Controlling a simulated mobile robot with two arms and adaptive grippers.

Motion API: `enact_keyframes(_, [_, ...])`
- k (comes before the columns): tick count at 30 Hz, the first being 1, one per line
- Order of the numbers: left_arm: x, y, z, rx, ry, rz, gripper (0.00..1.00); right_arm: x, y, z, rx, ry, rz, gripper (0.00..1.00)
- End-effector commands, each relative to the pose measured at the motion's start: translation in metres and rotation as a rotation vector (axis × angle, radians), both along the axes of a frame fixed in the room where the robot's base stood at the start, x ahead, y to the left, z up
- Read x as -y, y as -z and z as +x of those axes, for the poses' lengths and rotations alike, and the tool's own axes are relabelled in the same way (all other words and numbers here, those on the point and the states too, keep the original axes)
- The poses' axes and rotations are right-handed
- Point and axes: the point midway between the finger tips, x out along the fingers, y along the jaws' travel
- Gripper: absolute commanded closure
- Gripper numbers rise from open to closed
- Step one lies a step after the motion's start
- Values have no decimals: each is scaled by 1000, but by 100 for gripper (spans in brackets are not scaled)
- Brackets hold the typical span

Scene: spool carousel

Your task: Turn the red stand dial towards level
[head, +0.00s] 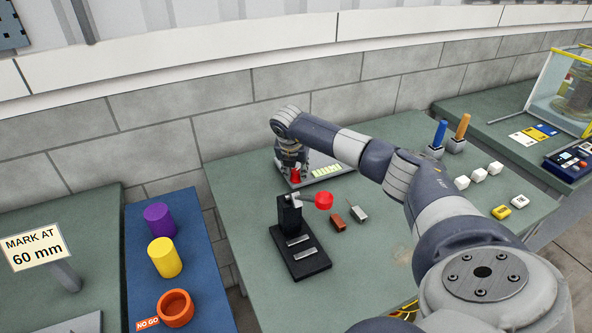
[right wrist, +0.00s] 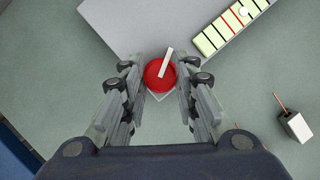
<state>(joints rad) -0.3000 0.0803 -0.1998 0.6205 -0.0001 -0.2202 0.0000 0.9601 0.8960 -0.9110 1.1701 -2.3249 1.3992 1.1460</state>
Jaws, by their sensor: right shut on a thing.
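The red stand dial (right wrist: 155,78) is a round red knob with a white pointer bar across its top, at the edge of a grey plate (right wrist: 130,20). In the right wrist view the bar tilts a little to the right. My right gripper (right wrist: 161,80) is shut on the dial, with fingers on both sides of it. In the head view the dial (head: 296,177) shows just below the gripper. A pale green level strip (right wrist: 226,28) lies on the plate, with dark marks, red lines and a white bubble near its upper right end. My left gripper is not in view.
A black stand (head: 291,218) with a red hexagonal piece (head: 323,200) is in front of the dial. Small brown (head: 338,223) and grey (head: 357,213) blocks lie beside it. A blue mat (head: 200,262) with coloured cylinders is left. White cubes (head: 478,175) are right.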

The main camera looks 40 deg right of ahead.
Motion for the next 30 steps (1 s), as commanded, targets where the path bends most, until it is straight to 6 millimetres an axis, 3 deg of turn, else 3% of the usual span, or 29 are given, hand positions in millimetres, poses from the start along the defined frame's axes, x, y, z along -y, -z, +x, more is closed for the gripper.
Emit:
enact_keyframes(3, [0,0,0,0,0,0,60,1,-3,1,7,0,-2,96])
enact_keyframes(4, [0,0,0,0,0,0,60,1,-3,1,7,0,-2,66])
enact_keyframes(6, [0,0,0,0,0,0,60,1,-2,1,5,0,-1,53])
enact_keyframes(19, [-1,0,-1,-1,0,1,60,-2,-9,-1,4,-2,-1,53])
enact_keyframes(30, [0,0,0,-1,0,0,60,-25,-77,-16,7,-3,-1,53])
